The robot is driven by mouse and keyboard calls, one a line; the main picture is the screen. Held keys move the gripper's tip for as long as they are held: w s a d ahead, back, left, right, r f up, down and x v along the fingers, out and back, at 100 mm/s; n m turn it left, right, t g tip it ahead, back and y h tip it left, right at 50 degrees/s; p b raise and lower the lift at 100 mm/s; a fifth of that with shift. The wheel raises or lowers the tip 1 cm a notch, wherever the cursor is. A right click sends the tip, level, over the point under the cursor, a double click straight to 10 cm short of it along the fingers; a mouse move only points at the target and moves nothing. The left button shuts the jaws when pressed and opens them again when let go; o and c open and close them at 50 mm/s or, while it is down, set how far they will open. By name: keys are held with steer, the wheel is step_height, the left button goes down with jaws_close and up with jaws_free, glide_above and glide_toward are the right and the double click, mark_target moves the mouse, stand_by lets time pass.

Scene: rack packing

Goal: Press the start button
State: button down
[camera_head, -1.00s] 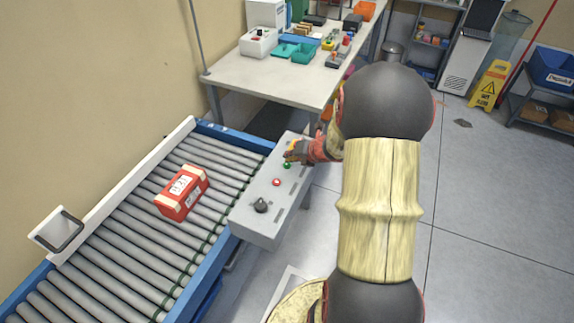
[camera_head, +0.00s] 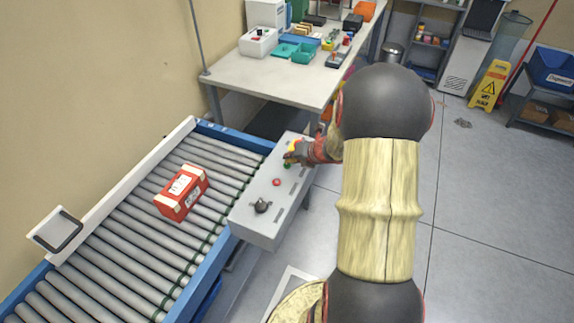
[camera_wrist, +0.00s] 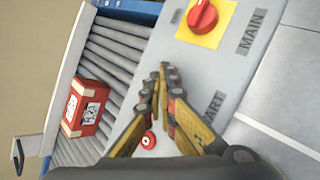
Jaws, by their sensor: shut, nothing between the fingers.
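The grey control panel (camera_head: 265,190) stands beside the roller conveyor. The green button (camera_head: 287,166) is on its far half, partly covered by my gripper (camera_head: 289,158). In the wrist view my gripper (camera_wrist: 166,72) is shut and empty, its fingers pointing at the panel beside the START label (camera_wrist: 211,112). The green button is hidden there behind the fingers. From these views I cannot tell whether the fingertips touch it. A red button (camera_head: 276,182) sits nearer on the panel and also shows in the wrist view (camera_wrist: 149,140).
A red rotary switch (camera_wrist: 203,17) on a yellow plate, labelled MAIN, is near the fingertips. A dark knob (camera_head: 262,206) is at the panel's near end. A red box (camera_head: 181,192) lies on the conveyor (camera_head: 130,235). A cluttered table (camera_head: 290,78) stands behind.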

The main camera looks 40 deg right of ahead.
steer(key=shift+f+b, duration=0.3)
steer(key=shift+f, duration=0.1)
stand_by(0.3)
steer(key=shift+r+p, duration=0.85)
steer(key=shift+r, duration=0.1)
step_height(320, 180, up, 5)
steer(key=p, duration=0.4)
steer(key=shift+p, duration=0.4)
